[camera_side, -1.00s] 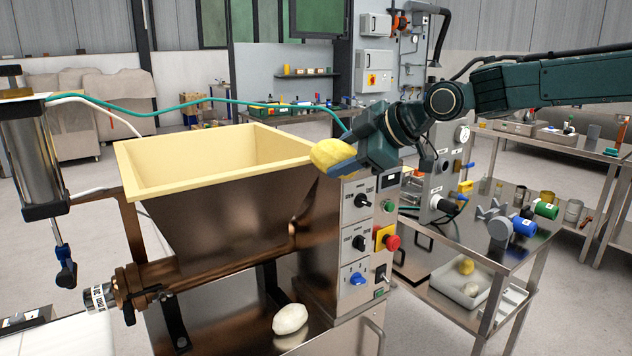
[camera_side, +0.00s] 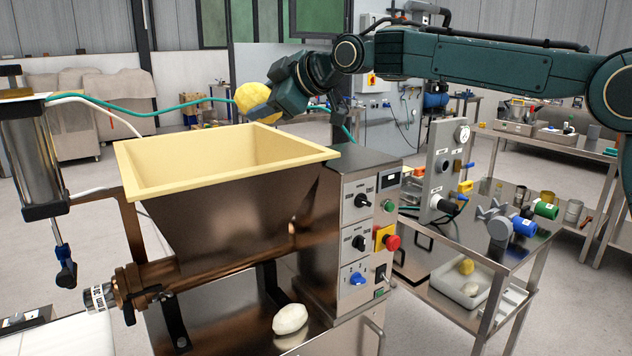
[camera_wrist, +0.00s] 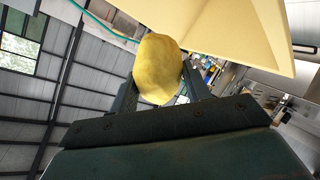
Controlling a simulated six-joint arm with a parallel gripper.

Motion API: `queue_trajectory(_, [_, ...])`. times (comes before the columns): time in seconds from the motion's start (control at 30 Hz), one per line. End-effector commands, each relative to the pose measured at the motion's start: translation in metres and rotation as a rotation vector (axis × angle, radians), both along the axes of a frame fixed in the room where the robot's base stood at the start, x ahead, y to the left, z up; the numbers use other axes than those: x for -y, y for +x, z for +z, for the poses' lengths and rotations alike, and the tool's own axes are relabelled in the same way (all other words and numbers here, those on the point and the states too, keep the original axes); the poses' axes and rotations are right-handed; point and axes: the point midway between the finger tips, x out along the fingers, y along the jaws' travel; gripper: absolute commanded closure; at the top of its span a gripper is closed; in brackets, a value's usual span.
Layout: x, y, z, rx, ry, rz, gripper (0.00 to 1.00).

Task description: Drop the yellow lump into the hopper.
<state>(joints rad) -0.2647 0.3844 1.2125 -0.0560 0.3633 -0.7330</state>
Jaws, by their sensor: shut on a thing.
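The yellow lump (camera_side: 258,101) is held between the fingers of my gripper (camera_side: 264,111), which is shut on it. In the side view the lump shows above the back right part of the hopper's rim, apart from it. The hopper (camera_side: 228,190) is a wide funnel with a cream rim and dark metallic sloping walls; its inside looks empty as far as it shows. In the wrist view the lump (camera_wrist: 158,69) sits between both fingers, and the cream hopper (camera_wrist: 232,32) shows beyond it at the upper right.
A control panel (camera_side: 362,235) with knobs and a red button stands right of the hopper. A pale lump (camera_side: 290,319) lies on the machine's base. A teal hose (camera_side: 150,112) runs behind the hopper. A steel cart (camera_side: 480,250) with a tray stands at the right.

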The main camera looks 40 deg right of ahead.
Motion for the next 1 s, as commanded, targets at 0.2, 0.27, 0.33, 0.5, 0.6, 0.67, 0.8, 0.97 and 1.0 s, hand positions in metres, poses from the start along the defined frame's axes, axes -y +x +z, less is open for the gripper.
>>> queue_trajectory(0.2, [-0.007,0.007,0.008,0.014,0.005,-0.002,0.82])
queue_trajectory(0.27, [-0.007,0.007,0.008,0.015,0.005,-0.002,0.82])
queue_trajectory(0.33, [-0.008,0.007,0.009,0.015,0.005,-0.002,0.82])
queue_trajectory(0.5, [-0.008,0.008,0.008,0.014,0.005,-0.002,0.82])
queue_trajectory(0.6, [-0.009,0.011,0.007,0.015,0.005,-0.002,0.82])
queue_trajectory(0.67, [-0.010,0.014,0.006,0.015,0.005,-0.002,0.82])
queue_trajectory(0.8, [-0.012,0.023,0.004,0.015,0.005,-0.002,0.82])
queue_trajectory(0.97, [-0.016,0.036,-0.001,0.014,0.005,-0.002,0.82])
queue_trajectory(1.0, [-0.017,0.040,-0.002,0.014,0.005,-0.002,0.82])
